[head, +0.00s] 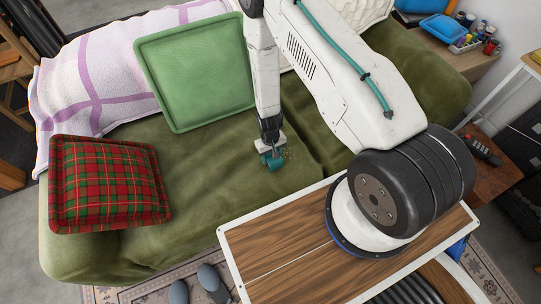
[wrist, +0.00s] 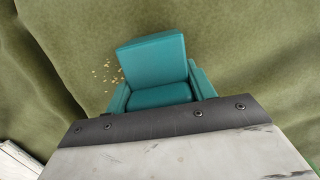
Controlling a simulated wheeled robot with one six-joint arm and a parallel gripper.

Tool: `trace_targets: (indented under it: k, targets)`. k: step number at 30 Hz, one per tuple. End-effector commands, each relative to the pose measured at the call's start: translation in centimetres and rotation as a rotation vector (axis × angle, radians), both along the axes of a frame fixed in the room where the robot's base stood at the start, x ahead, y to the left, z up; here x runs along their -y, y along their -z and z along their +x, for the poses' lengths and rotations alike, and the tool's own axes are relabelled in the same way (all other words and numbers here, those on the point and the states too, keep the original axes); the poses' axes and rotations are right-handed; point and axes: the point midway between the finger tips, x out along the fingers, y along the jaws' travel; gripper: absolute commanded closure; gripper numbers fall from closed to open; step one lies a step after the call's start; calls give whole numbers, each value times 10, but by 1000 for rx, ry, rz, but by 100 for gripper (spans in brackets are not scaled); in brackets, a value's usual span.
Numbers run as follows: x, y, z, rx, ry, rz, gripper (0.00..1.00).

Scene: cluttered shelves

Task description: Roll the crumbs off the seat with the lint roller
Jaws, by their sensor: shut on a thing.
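The crumbs (head: 287,154) are a small tan scatter on the green sofa seat (head: 220,180). In the wrist view they (wrist: 108,72) lie just left of a teal piece. My gripper (head: 271,153) points down at the seat, close beside the crumbs, and is shut.
A green cushion (head: 195,72) and a tartan cushion (head: 105,185) lie on the sofa left of my arm. A lilac-striped blanket (head: 85,85) covers the back left. A wooden side table (head: 495,180) stands right. The seat between tartan cushion and gripper is bare.

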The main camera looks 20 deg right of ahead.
Motion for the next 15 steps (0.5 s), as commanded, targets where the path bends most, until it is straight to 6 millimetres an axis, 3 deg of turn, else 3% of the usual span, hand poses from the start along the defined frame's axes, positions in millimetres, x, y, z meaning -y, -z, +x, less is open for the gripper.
trace_targets:
  k: [15]
  targets:
    - [31, 0, 0, 0, 1, 1, 71]
